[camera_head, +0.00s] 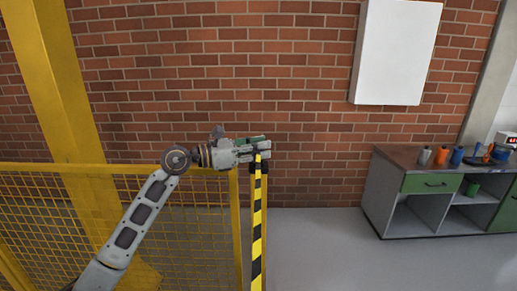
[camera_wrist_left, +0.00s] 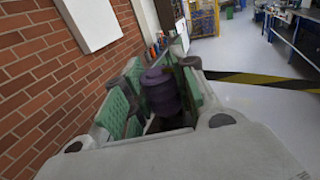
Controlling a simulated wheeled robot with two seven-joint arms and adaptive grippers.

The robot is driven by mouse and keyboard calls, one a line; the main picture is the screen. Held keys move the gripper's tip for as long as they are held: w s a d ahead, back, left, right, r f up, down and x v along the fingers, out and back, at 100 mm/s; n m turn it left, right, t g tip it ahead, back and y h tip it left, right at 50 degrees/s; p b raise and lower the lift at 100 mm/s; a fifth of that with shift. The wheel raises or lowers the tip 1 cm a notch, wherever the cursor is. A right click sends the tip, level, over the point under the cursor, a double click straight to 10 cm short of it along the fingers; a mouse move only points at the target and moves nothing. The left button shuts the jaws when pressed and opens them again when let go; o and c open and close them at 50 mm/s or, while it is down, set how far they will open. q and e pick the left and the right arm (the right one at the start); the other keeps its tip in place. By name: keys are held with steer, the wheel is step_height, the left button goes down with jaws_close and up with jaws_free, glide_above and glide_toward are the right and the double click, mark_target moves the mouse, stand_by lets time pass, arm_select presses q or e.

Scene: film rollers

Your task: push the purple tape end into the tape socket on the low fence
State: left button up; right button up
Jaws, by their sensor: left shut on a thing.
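My left gripper (camera_head: 262,147) is at the right end of the low yellow fence (camera_head: 100,170), near the top of its end post. It is shut on the purple tape end (camera_wrist_left: 160,92), a dark purple block between the green finger pads in the left wrist view. The yellow-black striped tape (camera_head: 257,220) runs from beside the fingers down toward the bottom of the head view. It also shows right of the fingers in the left wrist view (camera_wrist_left: 262,79). I cannot make out the tape socket; the gripper may hide it. My right gripper is not in view.
A brick wall (camera_head: 300,110) with a white panel (camera_head: 396,52) stands behind. A thick yellow column (camera_head: 55,80) rises at the left. A grey workbench (camera_head: 400,160) with bottles and green drawers stands at the right. The floor between tape and workbench is clear.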

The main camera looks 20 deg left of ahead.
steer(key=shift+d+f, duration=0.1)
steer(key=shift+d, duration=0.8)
arm_select(q)
steer(key=shift+f+b, duration=0.25)
steer(key=shift+b, duration=0.05)
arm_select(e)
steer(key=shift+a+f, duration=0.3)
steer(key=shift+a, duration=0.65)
arm_select(q)
steer(key=shift+f, duration=0.1)
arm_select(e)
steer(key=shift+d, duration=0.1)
